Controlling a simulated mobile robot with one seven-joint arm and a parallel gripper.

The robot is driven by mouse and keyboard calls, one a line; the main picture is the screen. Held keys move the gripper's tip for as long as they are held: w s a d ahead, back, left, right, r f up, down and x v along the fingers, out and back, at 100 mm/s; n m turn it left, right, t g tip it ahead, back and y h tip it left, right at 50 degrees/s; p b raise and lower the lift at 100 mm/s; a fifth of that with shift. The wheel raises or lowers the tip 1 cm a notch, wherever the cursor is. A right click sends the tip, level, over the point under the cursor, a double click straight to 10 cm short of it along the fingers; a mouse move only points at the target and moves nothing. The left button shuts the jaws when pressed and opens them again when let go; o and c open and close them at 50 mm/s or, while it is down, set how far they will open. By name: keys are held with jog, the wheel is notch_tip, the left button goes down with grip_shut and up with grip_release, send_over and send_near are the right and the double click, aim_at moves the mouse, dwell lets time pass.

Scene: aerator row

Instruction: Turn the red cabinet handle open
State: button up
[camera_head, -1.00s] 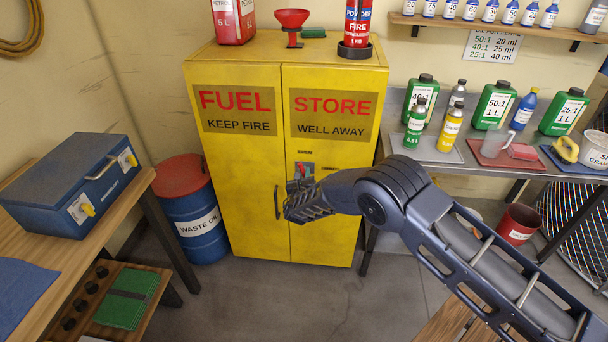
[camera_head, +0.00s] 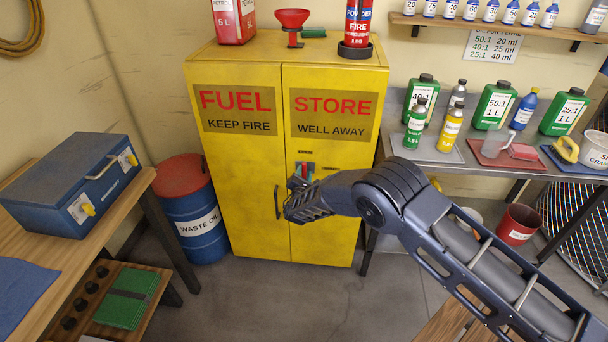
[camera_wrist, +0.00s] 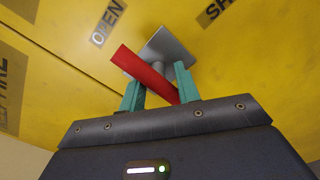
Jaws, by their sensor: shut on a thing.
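The yellow fuel cabinet (camera_head: 240,165) stands against the back wall with both doors closed. Its red handle (camera_wrist: 140,67) sits on a grey plate (camera_wrist: 168,50) on the right door. In the wrist view the handle slants, its free end at upper left, toward the OPEN label (camera_wrist: 107,22). The SHUT label (camera_wrist: 215,12) is at upper right. My gripper (camera_wrist: 158,78) has its teal fingers on either side of the handle, shut on it. In the head view my gripper (camera_head: 304,172) is at the right door, and my wrist hides part of the handle area.
A black pull handle (camera_head: 277,202) is on the left door. A blue waste oil drum (camera_head: 195,222) stands left of the cabinet. A workbench (camera_head: 465,172) with bottles is at right; another bench (camera_head: 120,215) holds a blue toolbox (camera_head: 75,185). The floor before the cabinet is clear.

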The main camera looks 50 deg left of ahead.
jog(key=o, duration=0.4)
jog(key=m, duration=0.4)
jog(key=shift+w+r, duration=0.1)
jog(key=shift+w, duration=0.15)
jog(key=shift+o, duration=0.3)
jog(key=shift+s+m, duration=0.15)
jog(key=shift+m, duration=0.25)
jog(key=o, duration=0.9)
jog(key=shift+s, duration=0.1)
jog(key=v, duration=1)
jog(key=shift+s+d, duration=0.25)
jog(key=shift+d, duration=0.05)
